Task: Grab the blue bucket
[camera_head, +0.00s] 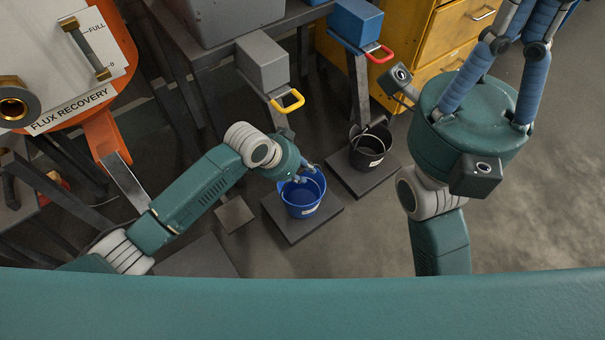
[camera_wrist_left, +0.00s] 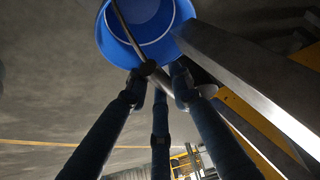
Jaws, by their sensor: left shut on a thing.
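The blue bucket (camera_head: 303,194) stands on a dark square plate on the floor, at the middle of the head view. My left gripper (camera_head: 301,177) is at its far rim and shut on its handle. In the left wrist view the bucket (camera_wrist_left: 146,35) hangs at the top of the picture, with its thin handle crossing between the fingers of my left gripper (camera_wrist_left: 160,78). My right gripper (camera_head: 500,50) is raised at the right of the head view, its fingers pointing up and its fingertips outside the picture.
A black bucket (camera_head: 367,150) stands on another plate to the right. Behind are a grey box with a yellow handle (camera_head: 288,101), a blue box with a red handle (camera_head: 379,54) and a yellow drawer cabinet (camera_head: 455,35). Orange flux recovery machinery (camera_head: 103,135) is at left. Floor at lower right is clear.

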